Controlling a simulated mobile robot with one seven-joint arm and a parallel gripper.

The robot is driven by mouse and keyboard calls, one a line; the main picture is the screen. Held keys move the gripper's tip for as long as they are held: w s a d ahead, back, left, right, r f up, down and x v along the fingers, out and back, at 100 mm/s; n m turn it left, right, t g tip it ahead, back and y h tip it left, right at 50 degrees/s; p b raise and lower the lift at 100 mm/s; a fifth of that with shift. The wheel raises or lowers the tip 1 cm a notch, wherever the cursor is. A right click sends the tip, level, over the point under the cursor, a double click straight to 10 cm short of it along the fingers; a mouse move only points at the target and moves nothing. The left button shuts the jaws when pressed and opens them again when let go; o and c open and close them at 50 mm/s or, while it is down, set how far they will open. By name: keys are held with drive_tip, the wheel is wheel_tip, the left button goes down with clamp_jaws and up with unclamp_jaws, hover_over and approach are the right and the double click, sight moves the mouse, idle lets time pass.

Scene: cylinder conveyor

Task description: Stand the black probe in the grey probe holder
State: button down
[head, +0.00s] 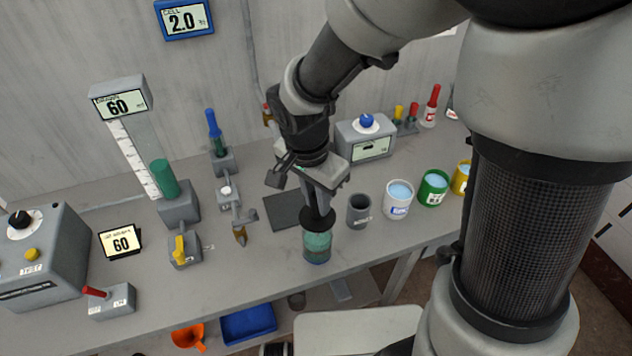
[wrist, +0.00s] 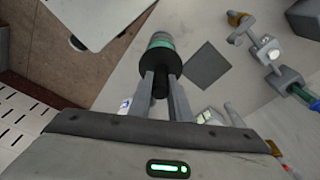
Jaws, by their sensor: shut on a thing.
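My gripper (head: 318,203) is shut on the narrow black stem of the black probe (head: 318,218). In the wrist view the gripper (wrist: 161,78) has one finger on each side of the stem, above a wide black disc (wrist: 161,61). Directly below the disc is a teal, banded, see-through cylinder (head: 317,243) near the table's front edge; it also shows in the wrist view (wrist: 158,40). Any lower part of the probe is hidden. A grey cup (head: 359,212), which looks like the probe holder, stands just right of it, upright and seemingly empty. Its label is too small to read.
A white pot (head: 398,199), a green pot (head: 433,188) and a yellow pot (head: 461,178) stand to the right. A dark flat plate (head: 283,212) lies behind left. A grey box with a blue knob (head: 365,138) is behind. Left are a clamp stand and a green cylinder (head: 164,180).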

drive_tip(key=shift+r+p, duration=1.1)
drive_tip(key=shift+r, duration=0.8)
drive_tip(key=shift+w, duration=0.15)
